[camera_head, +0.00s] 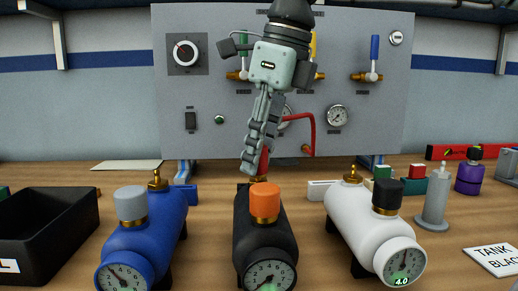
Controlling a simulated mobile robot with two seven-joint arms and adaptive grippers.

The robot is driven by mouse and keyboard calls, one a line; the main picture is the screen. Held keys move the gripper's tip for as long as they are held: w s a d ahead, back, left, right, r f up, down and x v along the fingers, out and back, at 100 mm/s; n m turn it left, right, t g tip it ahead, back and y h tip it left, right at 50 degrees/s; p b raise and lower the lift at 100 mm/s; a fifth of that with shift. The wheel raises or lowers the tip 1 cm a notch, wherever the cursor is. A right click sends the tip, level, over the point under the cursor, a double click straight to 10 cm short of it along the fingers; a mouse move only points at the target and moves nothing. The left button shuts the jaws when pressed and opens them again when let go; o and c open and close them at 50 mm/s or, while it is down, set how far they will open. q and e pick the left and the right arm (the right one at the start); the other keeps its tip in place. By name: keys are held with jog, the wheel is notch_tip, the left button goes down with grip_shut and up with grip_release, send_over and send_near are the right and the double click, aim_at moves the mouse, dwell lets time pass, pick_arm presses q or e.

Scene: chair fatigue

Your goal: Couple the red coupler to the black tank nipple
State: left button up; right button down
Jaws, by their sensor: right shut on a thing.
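My right gripper (256,165) hangs down from the top centre, in front of the panel. Its fingers are shut on the red coupler (264,161), which mostly hides behind them. The black tank (262,232) stands below on the bench, with an orange cap (265,198) and a dial gauge at the front. Its nipple, at the rear top, is largely hidden behind the fingers and the cap. The coupler is just above that spot; I cannot tell whether they touch. A red hose (313,133) shows at the panel. My left gripper is not in view.
A blue tank (150,238) stands left and a white tank (365,222) right, each with an upright brass nipple. A black bin (40,235) is far left. A grey cylinder (435,200), a purple container (469,175) and a label card (495,258) are at the right.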

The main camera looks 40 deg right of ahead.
jog(key=shift+f, duration=0.25)
jog(key=c, duration=1.1)
grip_release()
jog(key=shift+o, duration=0.2)
jog(key=v, duration=1.2)
jog(key=shift+s, duration=0.1)
